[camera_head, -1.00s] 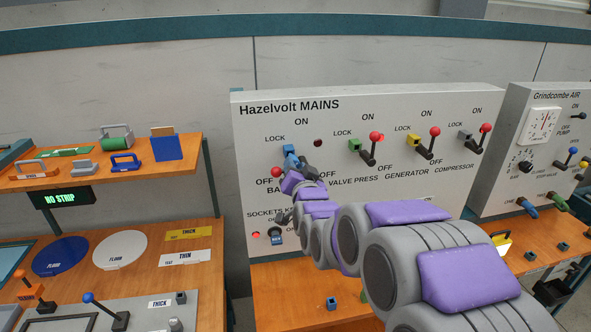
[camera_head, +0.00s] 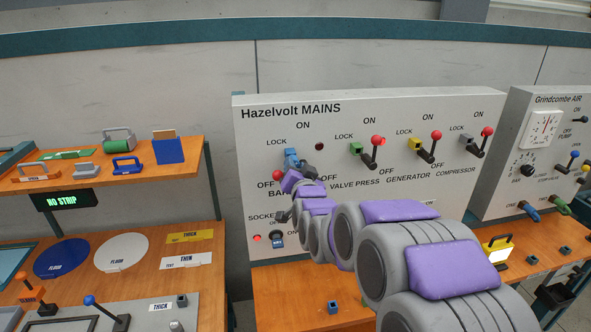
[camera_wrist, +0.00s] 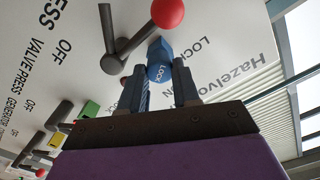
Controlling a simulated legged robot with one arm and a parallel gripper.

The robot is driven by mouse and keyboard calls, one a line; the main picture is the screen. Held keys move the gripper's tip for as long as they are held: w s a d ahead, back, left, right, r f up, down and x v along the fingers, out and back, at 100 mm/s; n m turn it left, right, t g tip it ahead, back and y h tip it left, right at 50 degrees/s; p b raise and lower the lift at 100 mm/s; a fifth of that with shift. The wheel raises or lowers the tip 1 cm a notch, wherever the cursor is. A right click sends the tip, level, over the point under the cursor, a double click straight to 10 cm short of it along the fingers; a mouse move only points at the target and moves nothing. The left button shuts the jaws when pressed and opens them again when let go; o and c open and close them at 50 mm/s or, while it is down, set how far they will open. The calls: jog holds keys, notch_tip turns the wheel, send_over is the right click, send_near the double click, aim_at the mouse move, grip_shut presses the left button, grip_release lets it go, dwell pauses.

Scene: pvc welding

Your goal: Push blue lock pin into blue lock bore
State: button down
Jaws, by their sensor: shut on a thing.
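The blue lock bore is in a blue block (camera_head: 291,155) on the Hazelvolt MAINS panel, under the leftmost LOCK label; the block also shows in the wrist view (camera_wrist: 160,50). The blue lock pin (camera_wrist: 158,73), with LOCK on its end, is between the two fingers of my gripper (camera_wrist: 162,84), which is shut on it. The pin lines up with the front of the block and seems to touch it or be partly in it; the depth cannot be told. In the head view my gripper (camera_head: 292,172) is just below the block and partly hides it.
The red-knobbed lever (camera_wrist: 128,42) of the same switch is close beside the fingers, its knob down at OFF. A green lock block (camera_head: 355,149) and other levers lie to the right. A shelf (camera_head: 130,176) with tools stands at left, and a wooden bench (camera_head: 285,290) below.

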jog(key=shift+w+a, duration=0.1)
jog(key=shift+w, duration=0.3)
jog(key=c, duration=0.7)
grip_release()
jog(key=shift+c, duration=0.2)
jog(key=b+v, duration=0.4)
jog(key=v, duration=1.3)
jog(key=shift+s, duration=0.15)
